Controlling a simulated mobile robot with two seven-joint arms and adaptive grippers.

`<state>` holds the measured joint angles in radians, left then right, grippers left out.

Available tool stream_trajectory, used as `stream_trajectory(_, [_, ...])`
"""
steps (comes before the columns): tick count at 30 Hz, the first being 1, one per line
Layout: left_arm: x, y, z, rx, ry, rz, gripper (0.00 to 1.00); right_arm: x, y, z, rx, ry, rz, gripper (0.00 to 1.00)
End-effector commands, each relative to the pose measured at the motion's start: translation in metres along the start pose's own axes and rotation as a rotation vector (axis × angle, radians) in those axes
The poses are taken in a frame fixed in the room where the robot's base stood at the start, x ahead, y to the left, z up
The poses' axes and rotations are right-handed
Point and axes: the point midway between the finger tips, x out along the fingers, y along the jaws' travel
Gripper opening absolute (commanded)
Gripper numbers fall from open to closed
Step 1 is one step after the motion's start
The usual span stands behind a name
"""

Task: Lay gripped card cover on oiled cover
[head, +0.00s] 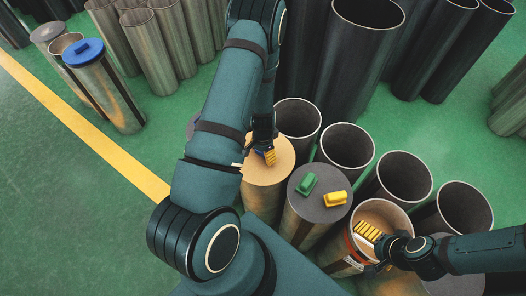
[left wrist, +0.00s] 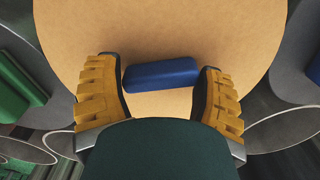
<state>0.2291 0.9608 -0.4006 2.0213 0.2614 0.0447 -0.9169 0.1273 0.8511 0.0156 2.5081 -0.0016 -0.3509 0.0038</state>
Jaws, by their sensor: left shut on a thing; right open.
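The card cover (head: 262,172) is a tan disc with a blue block handle (left wrist: 160,75). My left gripper (head: 266,154) is over it in the head view. In the left wrist view its yellow-padded fingers are on either side of the blue handle, shut on it. Whether the card cover touches the cylinder below is hard to tell. A dark grey cover (head: 313,208) with a green block and a yellow block on it sits just right of it; I cannot tell by its look whether this is the oiled cover. My right gripper (head: 370,234) is open over a tan-lined cylinder.
Open dark cylinders (head: 346,146) stand close together behind and to the right. A blue-topped cylinder (head: 84,54) stands at the far left among several grey ones. Green floor with a yellow line (head: 80,126) is clear at left. My left arm hides part of the scene.

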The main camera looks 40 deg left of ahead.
Motion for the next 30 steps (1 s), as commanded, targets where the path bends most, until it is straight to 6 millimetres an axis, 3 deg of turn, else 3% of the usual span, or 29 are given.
stream_trajectory(10, [0.005,0.0,0.0,0.0,0.0,0.0,0.35,0.004,0.001,0.0,0.0,0.0,0.0,1.0])
stream_trajectory(11, [0.005,0.0,0.0,0.0,0.0,0.0,0.77,0.004,0.001,0.0,0.0,0.0,0.0,1.0])
stream_trajectory(13, [0.005,0.0,0.0,-0.001,0.0,0.0,1.0,0.004,0.001,0.0,0.0,0.0,0.0,1.0])
stream_trajectory(23, [0.0,0.0,-0.001,0.0,0.001,0.0,1.0,0.004,0.001,0.0,0.0,0.0,0.0,1.0])
stream_trajectory(30, [-0.038,0.0,-0.002,0.002,0.005,-0.003,1.0,0.004,0.001,0.0,0.0,0.0,0.0,1.0])
